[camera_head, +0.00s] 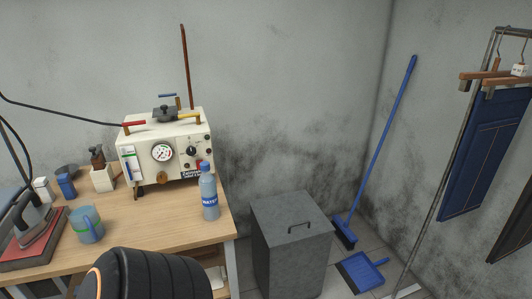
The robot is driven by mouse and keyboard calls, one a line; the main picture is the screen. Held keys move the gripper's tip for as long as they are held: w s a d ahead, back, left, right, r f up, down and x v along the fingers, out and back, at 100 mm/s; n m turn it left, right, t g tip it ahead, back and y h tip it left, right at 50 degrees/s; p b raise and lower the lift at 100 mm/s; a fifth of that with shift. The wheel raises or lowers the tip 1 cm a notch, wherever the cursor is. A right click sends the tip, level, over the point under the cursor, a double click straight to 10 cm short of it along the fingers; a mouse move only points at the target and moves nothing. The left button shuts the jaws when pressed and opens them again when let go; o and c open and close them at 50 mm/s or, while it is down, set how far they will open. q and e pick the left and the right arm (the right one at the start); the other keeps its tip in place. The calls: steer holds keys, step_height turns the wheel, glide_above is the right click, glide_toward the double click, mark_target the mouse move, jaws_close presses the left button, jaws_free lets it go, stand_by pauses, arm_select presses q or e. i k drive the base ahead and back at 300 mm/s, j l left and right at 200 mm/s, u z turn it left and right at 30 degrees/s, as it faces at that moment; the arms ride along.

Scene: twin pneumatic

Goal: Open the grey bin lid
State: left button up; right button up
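The grey bin (284,262) stands on the floor right of the wooden table. A dark, rounded black part with an orange ring at the bottom of the view looks like part of my own arm. No gripper fingers of either hand show.
The wooden table (150,222) holds a water bottle (209,192), a cream machine (165,147), a blue mug (87,225) and an iron (30,222). A blue broom (378,150) and dustpan (362,271) are right of the bin. A clothes rack (458,150) stands far right.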

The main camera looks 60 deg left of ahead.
mark_target(288, 218)
steer(key=u, duration=2.15)
steer(key=i+l+u, duration=0.1)
steer(key=u, duration=0.3)
steer(key=l+u, duration=0.2)
steer(key=u, duration=0.15)
steer(key=i+l+u, duration=0.1)
steer(key=l+u, duration=0.2)
steer(key=i+l+u, duration=0.1)
steer(key=l+u, duration=0.2)
steer(key=l, duration=0.25)
steer(key=l+u, duration=0.2)
steer(key=l, duration=1.4)
